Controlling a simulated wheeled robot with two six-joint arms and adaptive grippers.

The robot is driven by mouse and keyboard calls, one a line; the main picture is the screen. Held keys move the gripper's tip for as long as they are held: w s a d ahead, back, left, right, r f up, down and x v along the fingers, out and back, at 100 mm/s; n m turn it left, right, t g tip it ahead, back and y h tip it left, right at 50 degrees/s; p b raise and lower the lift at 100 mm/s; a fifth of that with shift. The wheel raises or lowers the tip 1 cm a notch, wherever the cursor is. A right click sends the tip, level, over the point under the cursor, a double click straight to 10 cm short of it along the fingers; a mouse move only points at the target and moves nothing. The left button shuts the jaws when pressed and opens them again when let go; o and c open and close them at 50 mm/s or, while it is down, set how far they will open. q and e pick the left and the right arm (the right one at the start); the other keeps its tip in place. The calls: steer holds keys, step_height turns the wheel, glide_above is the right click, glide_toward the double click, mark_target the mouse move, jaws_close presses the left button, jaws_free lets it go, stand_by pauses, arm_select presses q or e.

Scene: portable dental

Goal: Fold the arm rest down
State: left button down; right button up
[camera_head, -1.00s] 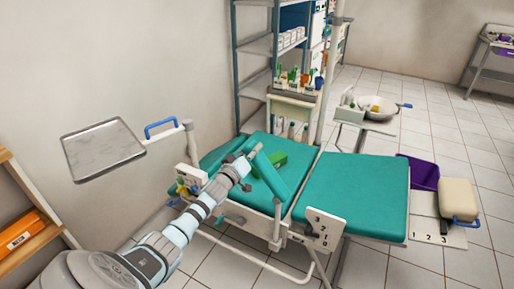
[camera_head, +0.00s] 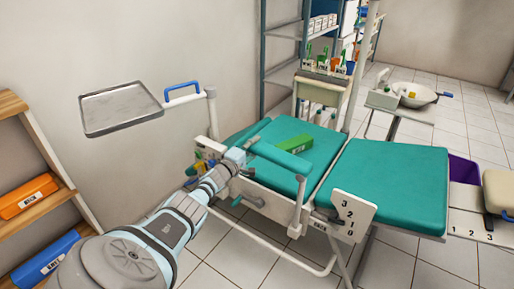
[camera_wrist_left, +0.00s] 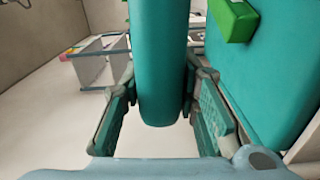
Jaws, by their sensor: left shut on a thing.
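The arm rest is a long teal padded bar (camera_head: 282,160) at the near side of the dental chair (camera_head: 395,185). Its white support post (camera_head: 300,205) stands at the chair's near edge. My left gripper (camera_head: 249,146) is at the pad's left end in the head view. In the left wrist view the gripper (camera_wrist_left: 160,85) has one finger on each side of the pad (camera_wrist_left: 158,45), shut on its end. The pad looks close to level, above the seat cushion. My right gripper is not in view.
A green box (camera_head: 295,143) lies on the chair cushion just behind the arm rest. A metal tray (camera_head: 120,105) on a white arm hangs at the left. A wooden shelf (camera_head: 50,170) stands at far left. A numbered white plate (camera_head: 345,212) is at the chair's near side.

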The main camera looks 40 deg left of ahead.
arm_select(q)
steer(key=shift+f, duration=0.55)
steer(key=shift+f+n+b, duration=0.25)
steer(key=shift+n+b, duration=0.25)
steer(key=shift+b, duration=0.05)
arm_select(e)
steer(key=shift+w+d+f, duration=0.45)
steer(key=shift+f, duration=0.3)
arm_select(q)
steer(key=c, duration=1.2)
jaws_free()
steer(key=shift+a+f, duration=0.1)
steer(key=shift+c, duration=0.2)
steer(key=shift+s, duration=0.1)
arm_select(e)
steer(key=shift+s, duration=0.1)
arm_select(q)
steer(key=shift+s+a, duration=0.1)
steer(key=shift+s, duration=0.5)
steer(key=s+d, duration=0.2)
steer(key=s, duration=0.8)
steer(key=shift+s+d, duration=0.15)
steer(key=shift+s, duration=0.05)
